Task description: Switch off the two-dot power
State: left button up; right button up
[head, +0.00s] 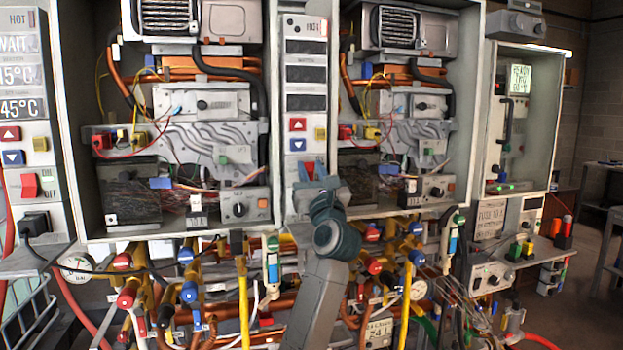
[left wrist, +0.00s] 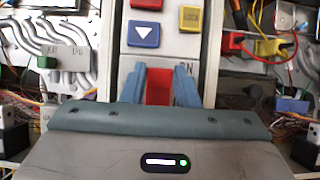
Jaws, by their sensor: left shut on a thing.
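My left gripper (head: 310,172) is at the lower part of the middle control panel (head: 305,105). Its two blue fingers, also seen in the left wrist view (left wrist: 159,88), are shut on a red power switch (left wrist: 158,86), one on each side. Part of an ON label shows to the right of the fingers. The switch's lower part is hidden by my gripper body, and its tilt is unclear. The panel's displays (head: 306,75) are dark. I cannot make out any dot marks. My right gripper is not in view.
A left panel has lit displays (head: 20,75) and its own red switch (head: 29,185). Open heater cabinets (head: 278,225) with wiring flank the middle panel. Blue and yellow buttons (left wrist: 144,33) (left wrist: 190,20) sit just above the fingers. Pipes and valves (head: 190,290) crowd below.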

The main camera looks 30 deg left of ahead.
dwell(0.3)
pick_arm(q)
jog(key=o, duration=0.9)
jog(key=shift+c, duration=0.2)
jog(key=shift+o, duration=0.7)
jog(key=shift+d, duration=0.1)
jog(key=shift+s+d+f, duration=0.15)
jog(key=shift+s+f, duration=0.05)
jog(key=shift+f, duration=0.1)
jog(key=b+v, duration=0.3)
jog(key=v, duration=0.6)
jog(key=shift+s+d+f, duration=0.15)
jog(key=shift+s+d, duration=0.2)
jog(key=shift+s, duration=0.05)
